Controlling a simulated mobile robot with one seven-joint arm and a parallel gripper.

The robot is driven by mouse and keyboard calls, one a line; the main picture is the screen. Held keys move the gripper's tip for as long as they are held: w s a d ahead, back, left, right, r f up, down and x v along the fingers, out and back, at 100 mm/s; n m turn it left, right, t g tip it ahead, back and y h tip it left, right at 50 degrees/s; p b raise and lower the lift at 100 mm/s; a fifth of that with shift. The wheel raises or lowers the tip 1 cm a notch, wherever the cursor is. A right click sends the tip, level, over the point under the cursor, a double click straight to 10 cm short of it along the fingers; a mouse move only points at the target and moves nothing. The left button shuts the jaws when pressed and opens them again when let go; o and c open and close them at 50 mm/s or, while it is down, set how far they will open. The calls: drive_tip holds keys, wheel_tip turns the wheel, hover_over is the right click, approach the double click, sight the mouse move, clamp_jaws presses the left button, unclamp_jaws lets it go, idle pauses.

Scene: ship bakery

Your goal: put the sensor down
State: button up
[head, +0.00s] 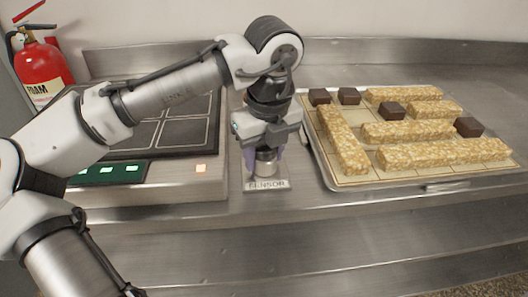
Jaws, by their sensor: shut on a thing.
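My gripper (264,152) points down over the steel counter, between the hotplate unit and the tray. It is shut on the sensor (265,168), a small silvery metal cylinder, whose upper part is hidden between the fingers. The sensor is upright, right at a pale plate labelled "SENSOR" (267,185). I cannot tell whether its bottom touches the plate or is slightly above it.
A tray (424,187) with several oat bars and dark cubes stands close on the right. A black-topped hotplate unit (195,182) with lit green indicators is on the left. A red fire extinguisher (40,65) stands at the back left. The counter front (350,215) is clear.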

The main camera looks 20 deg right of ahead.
drive_tip(key=o, duration=1.2)
drive_tip(key=shift+f, duration=0.15)
drive_tip(key=r, duration=0.4)
drive_tip(key=s+r+p, duration=0.1)
drive_tip(key=r, duration=0.3)
drive_tip(key=r+p, duration=0.1)
drive_tip(key=r, duration=0.3)
drive_tip(key=shift+s+r, duration=0.15)
drive_tip(key=shift+s, duration=0.05)
